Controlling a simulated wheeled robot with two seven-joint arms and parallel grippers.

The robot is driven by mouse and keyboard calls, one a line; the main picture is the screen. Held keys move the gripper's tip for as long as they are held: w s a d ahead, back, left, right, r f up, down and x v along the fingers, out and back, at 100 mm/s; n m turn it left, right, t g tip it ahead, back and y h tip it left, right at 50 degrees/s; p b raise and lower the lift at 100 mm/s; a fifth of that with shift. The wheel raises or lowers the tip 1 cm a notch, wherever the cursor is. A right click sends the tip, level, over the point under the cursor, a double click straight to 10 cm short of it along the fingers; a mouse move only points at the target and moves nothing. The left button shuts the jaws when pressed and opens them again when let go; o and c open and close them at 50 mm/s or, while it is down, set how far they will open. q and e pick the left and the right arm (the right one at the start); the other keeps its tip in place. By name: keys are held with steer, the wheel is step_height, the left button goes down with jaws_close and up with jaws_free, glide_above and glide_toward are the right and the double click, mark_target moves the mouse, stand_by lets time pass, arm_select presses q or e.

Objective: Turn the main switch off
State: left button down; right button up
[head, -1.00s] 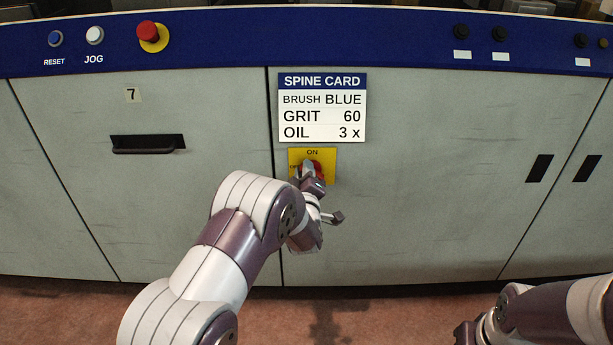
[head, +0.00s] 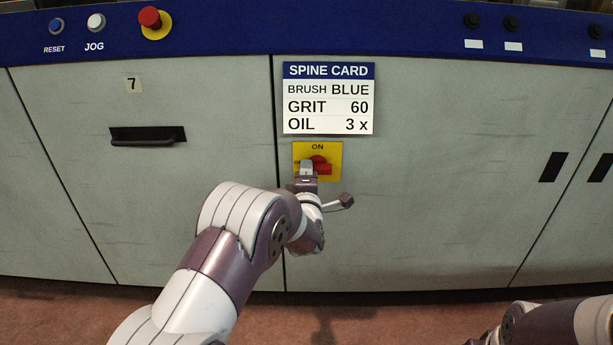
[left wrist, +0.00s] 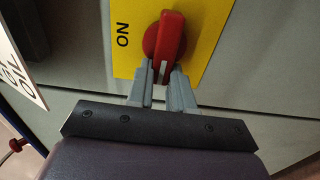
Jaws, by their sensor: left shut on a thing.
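The main switch is a red rotary knob (head: 320,162) on a yellow plate (head: 335,149) marked ON at its top, below the spine card. In the head view the red handle lies about level, and a partly covered label shows at the plate's left. In the left wrist view the red handle (left wrist: 168,35) has a white mark at its lower end, on the head view's left side. My left gripper (left wrist: 161,84) is shut on that marked end, one finger on each side. In the head view my left gripper (head: 306,168) covers the plate's lower left. Only part of my right arm shows, at the lower right.
The spine card (head: 328,98) hangs just above the switch. A red emergency button (head: 150,17), a white JOG button (head: 96,22) and a blue RESET button (head: 56,26) sit on the blue strip. A dark handle (head: 148,137) is on the left panel.

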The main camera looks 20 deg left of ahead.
arm_select(q)
steer(key=shift+f, duration=0.1)
stand_by(0.4)
steer(key=c, duration=1)
jaws_free()
steer(key=p+v, duration=0.3)
steer(key=v, duration=0.9)
steer(key=shift+s+p, duration=0.4)
steer(key=shift+d, duration=0.1)
